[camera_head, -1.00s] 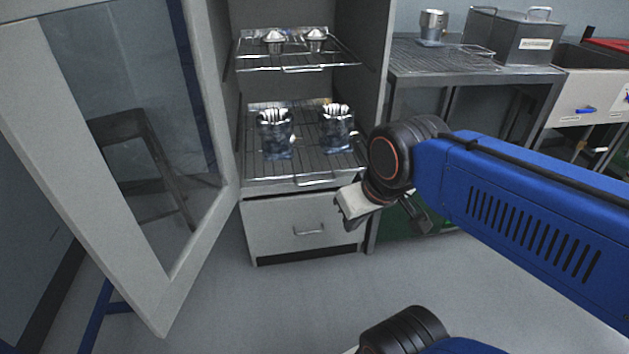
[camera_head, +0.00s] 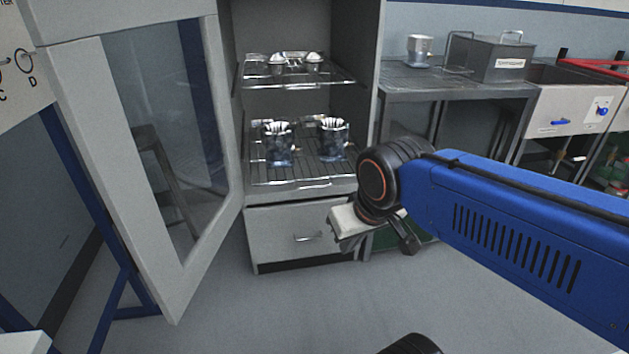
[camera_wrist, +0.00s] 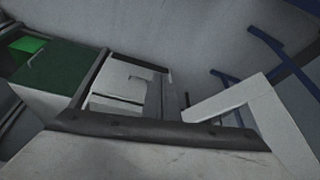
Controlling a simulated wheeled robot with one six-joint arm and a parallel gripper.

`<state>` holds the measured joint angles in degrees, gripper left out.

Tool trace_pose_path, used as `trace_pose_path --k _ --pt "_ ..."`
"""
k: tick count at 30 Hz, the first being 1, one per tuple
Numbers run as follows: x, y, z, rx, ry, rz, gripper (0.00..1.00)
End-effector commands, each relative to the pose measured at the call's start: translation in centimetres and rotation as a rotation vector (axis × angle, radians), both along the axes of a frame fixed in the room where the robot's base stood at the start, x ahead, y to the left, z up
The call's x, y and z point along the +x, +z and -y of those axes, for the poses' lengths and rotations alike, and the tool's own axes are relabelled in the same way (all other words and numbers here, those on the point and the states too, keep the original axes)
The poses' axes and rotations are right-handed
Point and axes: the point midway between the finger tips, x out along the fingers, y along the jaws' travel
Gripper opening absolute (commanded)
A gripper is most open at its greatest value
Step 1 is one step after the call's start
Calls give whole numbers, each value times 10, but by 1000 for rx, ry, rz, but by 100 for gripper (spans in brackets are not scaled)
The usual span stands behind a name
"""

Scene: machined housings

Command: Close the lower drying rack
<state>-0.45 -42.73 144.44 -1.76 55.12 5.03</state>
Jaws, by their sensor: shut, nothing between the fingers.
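The lower drying rack (camera_head: 262,177) is a wire shelf in the open grey cabinet. Its front rail and handle show at the cabinet's front, above a closed drawer (camera_head: 275,238). Two shiny metal containers, a left one (camera_head: 279,146) and a right one (camera_head: 333,140), stand on it with parts inside. My gripper (camera_head: 346,242) is shut and empty, to the right of and below the rack's front edge, in front of the drawer's right side and apart from the rack. In the wrist view the drawer (camera_wrist: 122,84) shows beyond my gripper; the rack cannot be made out there.
The glazed cabinet door (camera_head: 192,278) stands open at the left. An upper rack (camera_head: 335,83) holds small metal parts. A steel table (camera_head: 455,88) with a cup (camera_head: 419,50) and a grey box (camera_head: 494,59) stands at the right. The floor (camera_head: 300,310) in front is clear.

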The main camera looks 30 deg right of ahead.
Motion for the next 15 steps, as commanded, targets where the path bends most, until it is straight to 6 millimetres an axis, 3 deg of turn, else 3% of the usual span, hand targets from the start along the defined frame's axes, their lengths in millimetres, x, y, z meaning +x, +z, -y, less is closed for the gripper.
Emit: trace_pose_path --k 8,15 --pt "22 6 9 11 -139 -12 0" --pt "55 13 22 24 -344 -12 0"
